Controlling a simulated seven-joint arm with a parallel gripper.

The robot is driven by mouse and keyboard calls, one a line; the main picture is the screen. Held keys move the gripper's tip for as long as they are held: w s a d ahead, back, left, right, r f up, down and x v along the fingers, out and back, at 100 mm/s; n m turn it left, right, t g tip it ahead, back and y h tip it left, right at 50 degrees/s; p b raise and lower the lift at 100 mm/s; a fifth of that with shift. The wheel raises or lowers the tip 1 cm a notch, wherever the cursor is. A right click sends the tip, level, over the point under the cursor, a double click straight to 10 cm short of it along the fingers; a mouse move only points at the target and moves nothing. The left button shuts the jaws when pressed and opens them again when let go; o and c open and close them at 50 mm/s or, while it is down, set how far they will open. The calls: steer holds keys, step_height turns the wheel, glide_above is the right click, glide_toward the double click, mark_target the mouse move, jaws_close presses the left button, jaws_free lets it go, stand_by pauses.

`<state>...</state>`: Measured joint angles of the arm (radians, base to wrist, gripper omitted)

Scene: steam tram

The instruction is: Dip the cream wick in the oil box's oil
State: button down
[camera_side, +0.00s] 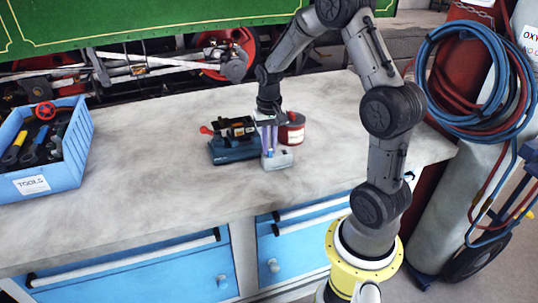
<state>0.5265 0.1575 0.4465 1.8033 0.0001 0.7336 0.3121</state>
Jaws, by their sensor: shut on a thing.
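My gripper (270,123) points down over the middle of the bench. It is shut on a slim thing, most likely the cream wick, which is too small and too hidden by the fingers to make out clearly. The fingertips are just above a small pale grey box (279,162) with a bluish spot on top. This may be the oil box, but I cannot tell for sure. No oil surface can be made out. Whether the held thing touches the box or is inside it cannot be told.
A dark blue fixture (232,150) with a black top and a red knob stands close left of my gripper. A red tin (293,131) stands close behind right. A blue tool crate (74,155) is at the far left. The bench (140,205) front and left-middle are clear.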

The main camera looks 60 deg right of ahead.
steer(key=shift+r, duration=0.25)
steer(key=shift+r, duration=0.7)
steer(key=shift+r, duration=0.15)
steer(key=shift+r, duration=2.4)
